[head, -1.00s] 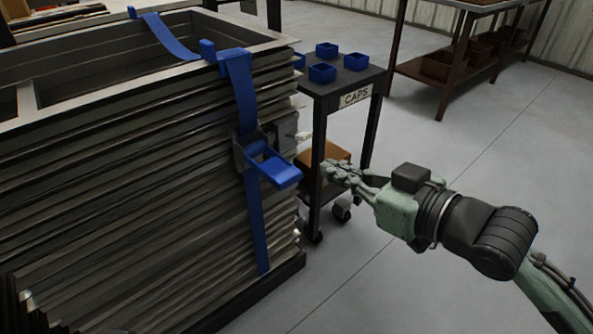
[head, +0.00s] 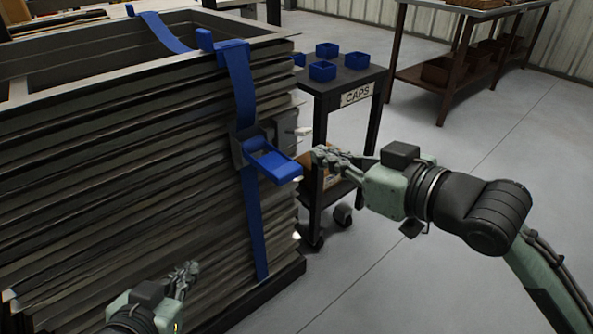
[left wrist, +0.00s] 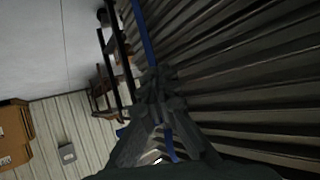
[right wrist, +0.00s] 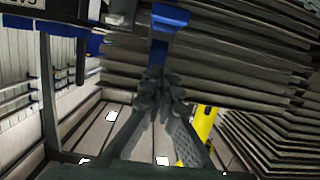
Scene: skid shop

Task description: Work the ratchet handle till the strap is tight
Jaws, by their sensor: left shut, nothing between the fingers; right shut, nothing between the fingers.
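The ratchet (head: 252,145) sits on the blue strap (head: 238,80) on the side of the dark slatted stack. Its blue handle (head: 276,167) sticks out from the stack, tilted slightly down to the right. The handle also shows at the top of the right wrist view (right wrist: 170,17). The strap hangs slack over the stack's top and bows outward. My right gripper (head: 318,155) is shut and empty, just right of the handle tip and apart from it. My left gripper (head: 186,274) is shut and empty, low in front of the stack, left of the strap's lower end.
The stack (head: 120,170) fills the left side. A dark cart (head: 345,85) labelled CAPS holds several blue caps behind the ratchet. A brown bench (head: 450,70) stands at the back right. Open grey floor (head: 400,290) lies at the front right.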

